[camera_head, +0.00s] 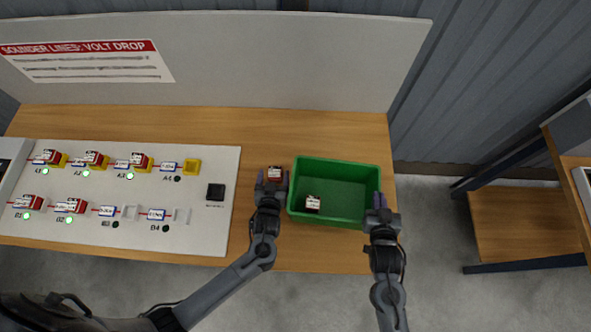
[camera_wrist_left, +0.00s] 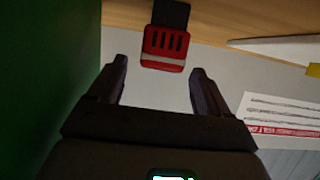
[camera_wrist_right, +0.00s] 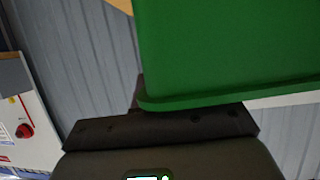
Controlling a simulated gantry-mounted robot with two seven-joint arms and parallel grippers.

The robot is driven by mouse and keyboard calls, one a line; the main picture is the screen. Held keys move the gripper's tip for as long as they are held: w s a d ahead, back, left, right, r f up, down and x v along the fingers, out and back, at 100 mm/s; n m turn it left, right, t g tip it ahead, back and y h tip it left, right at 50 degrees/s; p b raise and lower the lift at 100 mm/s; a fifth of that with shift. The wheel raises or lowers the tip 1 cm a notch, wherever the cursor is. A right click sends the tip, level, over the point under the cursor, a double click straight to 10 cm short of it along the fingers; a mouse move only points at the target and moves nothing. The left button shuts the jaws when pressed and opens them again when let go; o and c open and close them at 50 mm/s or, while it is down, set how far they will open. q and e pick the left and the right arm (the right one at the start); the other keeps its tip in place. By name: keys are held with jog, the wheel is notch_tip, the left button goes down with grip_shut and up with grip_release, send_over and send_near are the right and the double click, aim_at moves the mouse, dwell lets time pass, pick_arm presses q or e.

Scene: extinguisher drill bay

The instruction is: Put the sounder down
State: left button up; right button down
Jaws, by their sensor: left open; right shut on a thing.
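A small red sounder (camera_head: 274,173) with a white label stands at the bare wood just left of the green bin (camera_head: 340,166). My left gripper (camera_head: 273,180) is open around or just in front of it. In the left wrist view the red slotted sounder (camera_wrist_left: 164,46) is centred just beyond the open fingertips (camera_wrist_left: 160,75), apart from them; a dark block or shadow adjoins it. Another sounder (camera_head: 312,202) lies inside the green bin at its left. My right gripper (camera_head: 381,215) is shut on the bin's right front rim; the right wrist view shows the bin wall (camera_wrist_right: 230,50) filling its upper right.
A white panel (camera_head: 130,228) on the left holds several red sounders in two rows, with lit green lamps and some empty holders. A black box (camera_head: 215,191) sits at its right edge. A grey back wall (camera_head: 260,60) carries a sign (camera_head: 88,62). Bare wood lies behind the bin.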

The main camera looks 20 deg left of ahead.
pick_arm(q)
jog(key=s+r+m+g+h, duration=0.1)
jog(key=s+r+g+h, duration=0.1)
jog(key=s, duration=0.4)
jog(key=s+d+r+m+g+h, duration=0.1)
jog(key=s+r+m+g+h, duration=0.1)
jog(key=s+r, duration=0.4)
jog(key=shift+d+g+h, duration=0.2)
jog(key=shift+g+h, duration=0.3)
jog(key=shift+g, duration=0.5)
jog(key=s+a+r+m+g, duration=0.1)
jog(key=s, duration=0.1)
jog(key=s+a+r+g, duration=0.1)
jog(key=s+r, duration=0.1)
jog(key=s, duration=0.1)
jog(key=s+a+r+m+g, duration=0.1)
jog(key=s+r, duration=0.1)
jog(key=shift+s+a+r+m+y, duration=0.1)
jog(key=shift+s+m+y, duration=0.2)
